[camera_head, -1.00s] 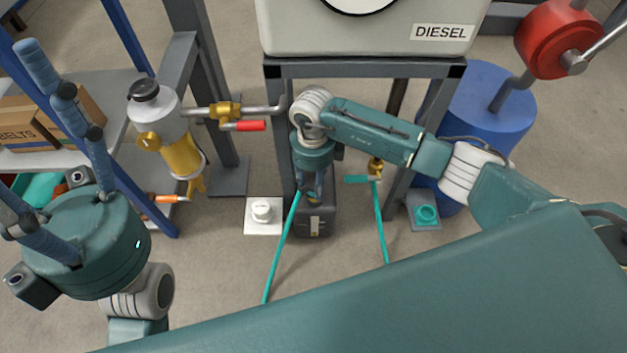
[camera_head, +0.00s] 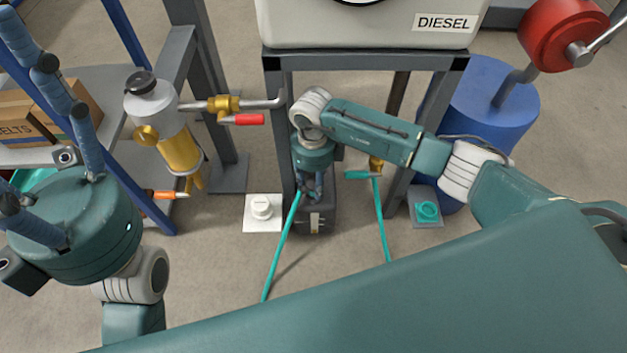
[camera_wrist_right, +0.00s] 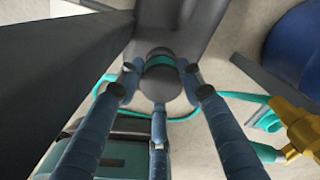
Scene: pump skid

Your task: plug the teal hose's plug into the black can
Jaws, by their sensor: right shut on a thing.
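My right gripper (camera_head: 313,192) points down over the black can (camera_head: 317,218), which stands on the floor by the frame's leg. It is shut on the plug (camera_wrist_right: 160,76), a dark rounded piece with a teal band between the fingers in the right wrist view. The teal hose (camera_head: 281,248) runs from the gripper down toward me; another stretch rises to a brass valve (camera_head: 376,164). The fingers hide the can's opening, so I cannot tell whether the plug is in it or above it. My left gripper (camera_head: 30,130) is empty, its fingers spread, at the left.
A diesel tank (camera_head: 365,28) sits on a grey frame above the can. A blue drum (camera_head: 497,115) and yellow filter (camera_head: 178,155) flank the frame.

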